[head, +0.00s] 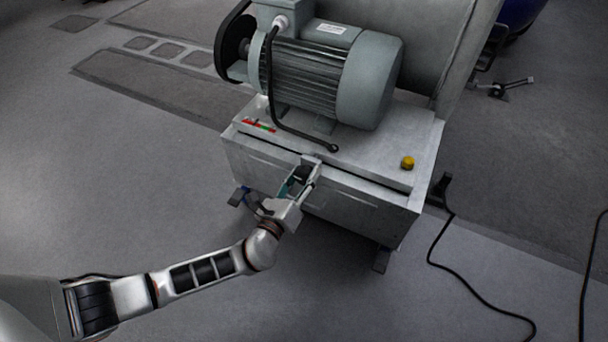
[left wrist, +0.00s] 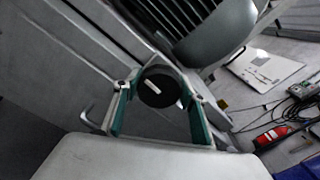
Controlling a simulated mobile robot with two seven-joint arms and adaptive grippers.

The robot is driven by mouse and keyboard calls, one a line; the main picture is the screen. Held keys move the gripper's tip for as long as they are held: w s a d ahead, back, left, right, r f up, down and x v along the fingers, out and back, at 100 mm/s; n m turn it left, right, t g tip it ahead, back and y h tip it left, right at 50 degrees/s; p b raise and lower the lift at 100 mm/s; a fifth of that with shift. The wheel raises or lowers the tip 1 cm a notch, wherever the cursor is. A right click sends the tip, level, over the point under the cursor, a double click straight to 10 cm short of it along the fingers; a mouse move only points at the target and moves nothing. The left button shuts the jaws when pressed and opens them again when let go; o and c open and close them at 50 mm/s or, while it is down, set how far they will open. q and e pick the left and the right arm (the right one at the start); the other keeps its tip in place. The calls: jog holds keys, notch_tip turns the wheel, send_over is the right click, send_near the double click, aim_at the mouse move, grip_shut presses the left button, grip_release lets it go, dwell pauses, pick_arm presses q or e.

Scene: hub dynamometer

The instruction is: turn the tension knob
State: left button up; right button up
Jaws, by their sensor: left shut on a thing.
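The tension knob (head: 302,173) is a small dark round knob on the front of the grey machine cabinet, just below its top edge. In the left wrist view the teal-lined fingers (left wrist: 158,91) stand on either side of the knob. Part of the knob is hidden by the fingers in the head view. My right gripper is not in view.
A grey-green electric motor (head: 325,75) stands on the cabinet top (head: 365,148). A yellow button (head: 407,162) is at the right.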

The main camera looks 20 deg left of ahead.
pick_arm(q)
jog(key=n, duration=0.7)
jog(key=shift+f, duration=0.1)
jog(key=n, duration=0.7)
jog(key=shift+n, duration=0.3)
jog(key=n, duration=0.3)
jog(key=shift+f+n, duration=0.1)
jog(key=shift+n, duration=0.2)
jog(key=n, duration=0.3)
jog(key=shift+n, duration=0.3)
jog(key=n, duration=0.3)
jog(key=shift+n, duration=2.2)
